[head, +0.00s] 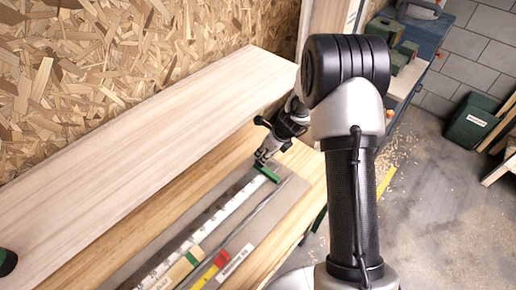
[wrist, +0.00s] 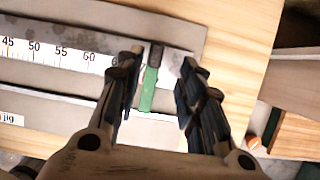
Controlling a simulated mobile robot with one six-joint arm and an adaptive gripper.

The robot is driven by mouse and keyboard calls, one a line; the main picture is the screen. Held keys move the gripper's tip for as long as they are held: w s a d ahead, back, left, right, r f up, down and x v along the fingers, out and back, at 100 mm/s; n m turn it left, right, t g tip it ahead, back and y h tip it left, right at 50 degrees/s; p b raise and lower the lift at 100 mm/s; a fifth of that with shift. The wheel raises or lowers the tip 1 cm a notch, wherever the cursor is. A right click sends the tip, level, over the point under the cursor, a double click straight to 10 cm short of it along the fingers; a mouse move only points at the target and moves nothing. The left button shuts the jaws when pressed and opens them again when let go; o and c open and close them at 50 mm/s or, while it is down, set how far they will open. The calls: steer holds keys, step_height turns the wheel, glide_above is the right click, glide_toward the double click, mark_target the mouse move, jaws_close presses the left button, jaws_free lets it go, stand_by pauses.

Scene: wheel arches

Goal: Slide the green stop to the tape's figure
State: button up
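The green stop (wrist: 150,85) sits across the grey jig beyond the end of the visible tape figures in the wrist view; it also shows in the head view (head: 268,173). The white tape (wrist: 70,58) reads 45, 50, 55 and 60, with the higher figures hidden by my left finger. It runs along the jig in the head view (head: 208,226). My gripper (wrist: 160,62) is open, with one finger on each side of the stop. The left finger is close to the stop, and a wider gap shows on the right. I cannot tell whether they touch.
A wooden block with a green band (head: 183,266) and a red and yellow piece (head: 211,270) lie at the jig's near end. A white label (head: 235,262) lies beside them. A chipboard wall (head: 90,75) stands behind the bench.

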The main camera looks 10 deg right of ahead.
mark_target(267, 170)
steer(key=x, duration=0.2)
steer(key=b+x, duration=0.1)
steer(key=x, duration=0.3)
steer(key=shift+s+a+f+b, duration=0.25)
steer(key=shift+f+b, duration=0.05)
steer(key=shift+w, duration=0.1)
jaws_close()
stand_by(0.4)
